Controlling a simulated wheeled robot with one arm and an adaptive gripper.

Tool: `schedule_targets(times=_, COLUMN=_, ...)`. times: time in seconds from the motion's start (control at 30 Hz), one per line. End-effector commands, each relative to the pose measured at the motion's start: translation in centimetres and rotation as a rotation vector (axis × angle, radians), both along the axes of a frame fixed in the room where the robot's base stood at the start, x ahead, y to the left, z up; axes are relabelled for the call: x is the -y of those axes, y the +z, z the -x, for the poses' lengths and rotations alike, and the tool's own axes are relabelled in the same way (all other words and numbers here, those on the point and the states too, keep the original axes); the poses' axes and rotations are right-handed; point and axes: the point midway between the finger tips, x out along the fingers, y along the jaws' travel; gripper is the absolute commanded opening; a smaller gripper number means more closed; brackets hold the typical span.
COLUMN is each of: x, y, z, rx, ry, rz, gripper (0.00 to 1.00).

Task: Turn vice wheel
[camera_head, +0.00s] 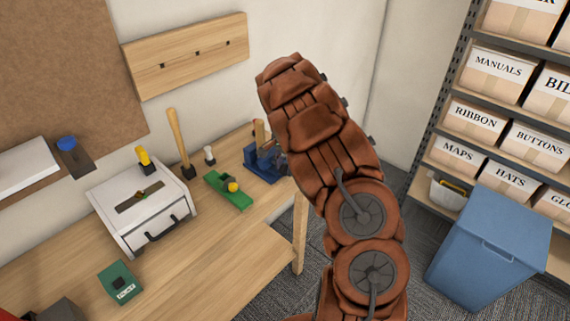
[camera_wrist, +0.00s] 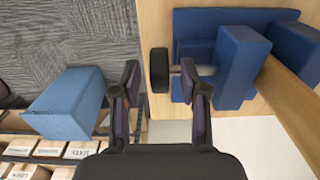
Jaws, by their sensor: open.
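The blue vice (camera_head: 262,168) stands at the right end of the workbench, partly hidden behind my arm, with a wooden piece (camera_head: 259,131) upright at it. In the wrist view the vice (camera_wrist: 243,66) fills the upper right. Its dark wheel (camera_wrist: 159,75) sits on a short grey shaft (camera_wrist: 207,70) at the vice's left side, by the bench edge. My gripper (camera_wrist: 160,68) is open, and the wheel appears between its two fingertips. The right finger overlaps the shaft in the picture; I cannot tell whether either finger touches. My gripper is hidden in the head view.
The workbench (camera_head: 217,262) also holds a white box (camera_head: 140,205), a green tool (camera_head: 228,192), a mallet (camera_head: 180,145) and a green block (camera_head: 120,282). A blue bin (camera_head: 490,245) stands on the carpet before shelves of labelled boxes (camera_head: 497,70). Carpet lies beside the bench.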

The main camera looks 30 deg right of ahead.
Motion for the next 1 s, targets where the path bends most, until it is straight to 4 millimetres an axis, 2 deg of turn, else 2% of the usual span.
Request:
schedule_targets(times=0.23, x=0.00, y=-0.09, z=0.01, rx=0.000, ry=0.000, rz=0.000, gripper=0.43)
schedule_targets(times=0.63, x=-0.01, y=-0.09, z=0.02, rx=-0.001, ry=0.000, rz=-0.001, gripper=0.01)
schedule_targets(times=1.0, x=-0.05, y=-0.16, z=0.02, rx=0.002, ry=0.000, rz=0.011, gripper=0.00)
